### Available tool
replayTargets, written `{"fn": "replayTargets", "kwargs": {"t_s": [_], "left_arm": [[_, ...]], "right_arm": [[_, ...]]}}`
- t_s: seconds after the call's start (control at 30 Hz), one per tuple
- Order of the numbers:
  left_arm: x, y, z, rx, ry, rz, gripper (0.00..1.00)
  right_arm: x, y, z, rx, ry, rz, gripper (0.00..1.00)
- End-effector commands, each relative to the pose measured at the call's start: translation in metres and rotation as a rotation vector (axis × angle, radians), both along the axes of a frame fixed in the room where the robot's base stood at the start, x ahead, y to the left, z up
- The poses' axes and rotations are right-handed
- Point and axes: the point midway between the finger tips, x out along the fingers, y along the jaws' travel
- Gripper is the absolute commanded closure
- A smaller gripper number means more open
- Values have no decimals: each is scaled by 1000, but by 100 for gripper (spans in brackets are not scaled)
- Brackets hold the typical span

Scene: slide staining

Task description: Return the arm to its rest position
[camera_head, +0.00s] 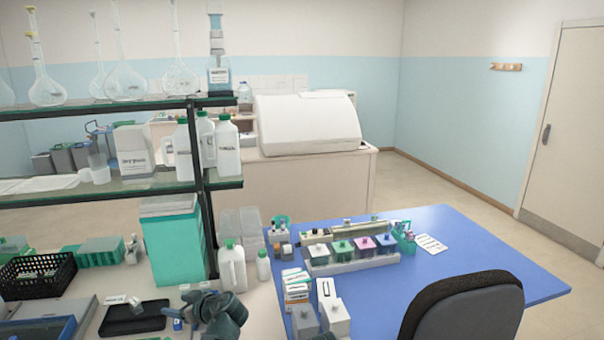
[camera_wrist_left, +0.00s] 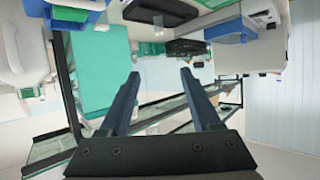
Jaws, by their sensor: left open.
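My left gripper (camera_head: 192,300) shows at the bottom of the head view, above the bench beside the black tray (camera_head: 135,317). Part of my grey left wrist is cut off by the lower edge. In the left wrist view the two dark fingers of the gripper (camera_wrist_left: 159,78) stand wide apart with nothing between them. My right gripper is in neither view.
The teal box (camera_head: 172,250) and the shelf post (camera_head: 197,165) stand close behind the gripper. White bottles (camera_head: 232,268) stand just beyond it. The blue table (camera_head: 470,250) holds a staining rack (camera_head: 350,265); a dark chair (camera_head: 465,310) stands in front.

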Motion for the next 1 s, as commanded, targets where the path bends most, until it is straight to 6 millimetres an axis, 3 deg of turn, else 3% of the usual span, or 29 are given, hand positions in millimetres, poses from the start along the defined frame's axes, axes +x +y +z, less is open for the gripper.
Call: {"fn": "replayTargets", "kwargs": {"t_s": [0.27,0.47,0.67,0.8,1.0], "left_arm": [[-18,-28,-33,-44,152,-56,36],[-41,-64,-71,-100,338,-148,36],[-82,-123,-123,-184,617,-343,36],[-130,-182,-164,-262,879,-594,36],[-188,-244,-193,-338,1132,-934,36]], "right_arm": [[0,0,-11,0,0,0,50],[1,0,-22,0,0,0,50],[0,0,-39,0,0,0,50],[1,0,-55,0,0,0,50],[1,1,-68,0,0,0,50]]}}
